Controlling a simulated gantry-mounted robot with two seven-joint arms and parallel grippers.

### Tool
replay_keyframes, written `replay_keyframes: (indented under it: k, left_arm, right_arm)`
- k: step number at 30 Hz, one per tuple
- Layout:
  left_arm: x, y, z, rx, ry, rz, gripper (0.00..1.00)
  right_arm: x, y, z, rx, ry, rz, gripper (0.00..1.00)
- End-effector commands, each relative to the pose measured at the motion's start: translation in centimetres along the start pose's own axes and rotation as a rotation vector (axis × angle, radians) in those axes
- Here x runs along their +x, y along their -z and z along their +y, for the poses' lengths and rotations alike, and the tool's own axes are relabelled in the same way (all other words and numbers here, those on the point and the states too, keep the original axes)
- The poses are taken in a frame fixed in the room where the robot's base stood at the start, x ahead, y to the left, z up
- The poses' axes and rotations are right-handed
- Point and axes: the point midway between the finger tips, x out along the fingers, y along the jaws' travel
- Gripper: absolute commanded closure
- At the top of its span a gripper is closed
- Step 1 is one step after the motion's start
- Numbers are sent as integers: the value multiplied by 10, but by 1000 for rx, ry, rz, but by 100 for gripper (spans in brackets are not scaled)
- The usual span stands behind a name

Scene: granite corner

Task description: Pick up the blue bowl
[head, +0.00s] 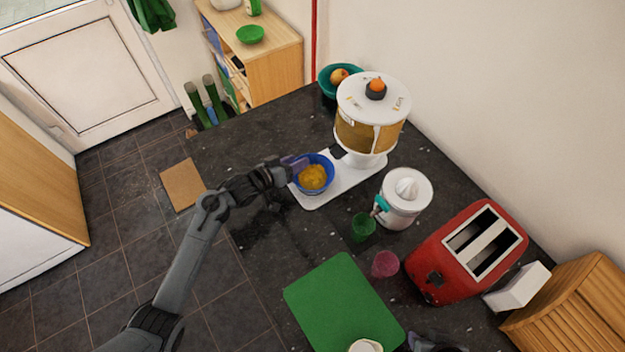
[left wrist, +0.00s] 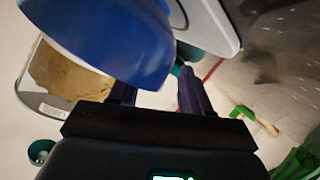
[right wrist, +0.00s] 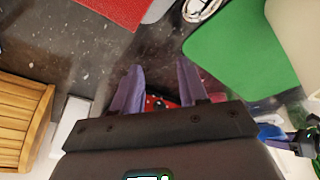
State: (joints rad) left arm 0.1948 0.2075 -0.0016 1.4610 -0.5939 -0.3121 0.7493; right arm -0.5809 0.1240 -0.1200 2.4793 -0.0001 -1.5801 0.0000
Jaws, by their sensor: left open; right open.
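The blue bowl (head: 327,188), with yellow-brown contents, stands upright on the white base tray (head: 318,201) of a cereal dispenser (head: 368,128). My left gripper (head: 293,166) is open at the bowl's left rim. In the left wrist view the bowl (left wrist: 110,35) looms large in front of the fingers, and its wall reaches into the gap of the left gripper (left wrist: 158,88). Whether a finger touches it I cannot tell. My right gripper (right wrist: 160,75) is open and empty over the dark counter; only part of it shows at the bottom of the head view (head: 432,342).
A white juicer (head: 405,200), a green cup (head: 363,227), a pink cup (head: 385,264) and a red toaster (head: 466,252) stand right of the bowl. A green board (head: 340,300) lies in front. A teal fruit bowl (head: 328,88) is behind. Counter left of the board is clear.

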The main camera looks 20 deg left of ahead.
Motion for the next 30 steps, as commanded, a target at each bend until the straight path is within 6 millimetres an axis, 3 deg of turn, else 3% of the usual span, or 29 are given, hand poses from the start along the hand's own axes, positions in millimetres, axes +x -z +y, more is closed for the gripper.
replay_keyframes:
  k: [11,21,30]
  left_arm:
    - [5,0,0,0,0,0,52]
    - [5,0,0,0,0,0,100]
    - [5,1,1,0,-1,0,100]
  right_arm:
    - [4,-1,-2,7,6,2,57]
    - [4,-1,-2,7,6,2,57]
    - [4,-1,-1,2,1,2,57]
